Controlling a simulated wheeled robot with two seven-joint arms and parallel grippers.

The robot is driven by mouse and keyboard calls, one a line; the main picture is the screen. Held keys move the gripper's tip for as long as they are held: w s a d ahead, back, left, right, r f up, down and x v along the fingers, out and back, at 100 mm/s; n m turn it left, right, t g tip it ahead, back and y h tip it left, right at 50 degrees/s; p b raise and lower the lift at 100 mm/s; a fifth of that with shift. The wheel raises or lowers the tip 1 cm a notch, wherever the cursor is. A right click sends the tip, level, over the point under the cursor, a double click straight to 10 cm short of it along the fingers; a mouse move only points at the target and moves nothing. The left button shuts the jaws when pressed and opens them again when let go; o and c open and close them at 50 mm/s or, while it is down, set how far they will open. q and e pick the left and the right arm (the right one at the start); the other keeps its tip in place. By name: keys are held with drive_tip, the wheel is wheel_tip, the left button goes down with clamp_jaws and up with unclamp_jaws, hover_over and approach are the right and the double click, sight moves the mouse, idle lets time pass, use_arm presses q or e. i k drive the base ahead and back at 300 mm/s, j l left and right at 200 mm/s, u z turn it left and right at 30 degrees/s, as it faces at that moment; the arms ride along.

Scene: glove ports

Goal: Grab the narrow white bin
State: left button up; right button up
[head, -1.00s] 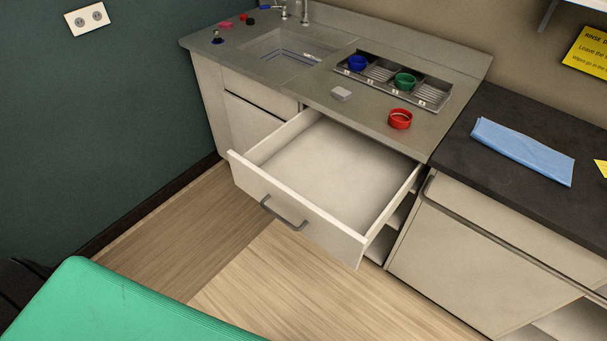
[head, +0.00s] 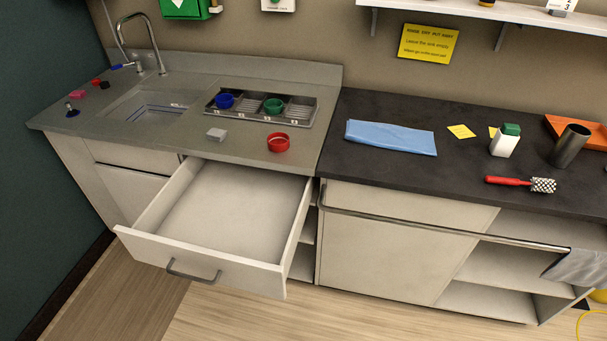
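I can make out no narrow white bin in the head view. Neither of my grippers is in view. The pulled-out drawer (head: 217,264) below the sink counter is pale and looks empty. A small white container with a green lid (head: 505,140) stands on the dark counter (head: 465,180), but it looks like a bottle rather than a bin.
A metal tray (head: 300,111) holds a blue ring (head: 225,101) and a green ring (head: 273,105). A red ring (head: 278,142) and grey block (head: 216,134) sit nearby. The drawer juts over clear floor.

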sight(502, 145)
drive_tip(key=z, duration=1.8)
drive_tip(key=i+z, duration=0.15)
drive_tip(key=z, duration=0.25)
drive_tip(key=j+z, duration=0.1)
drive_tip(key=z, duration=0.35)
drive_tip(key=i+j+z, duration=0.1)
drive_tip(key=z, duration=0.75)
drive_tip(key=i+j, duration=0.1)
drive_tip(key=j, duration=0.85)
drive_tip(key=z, duration=0.05)
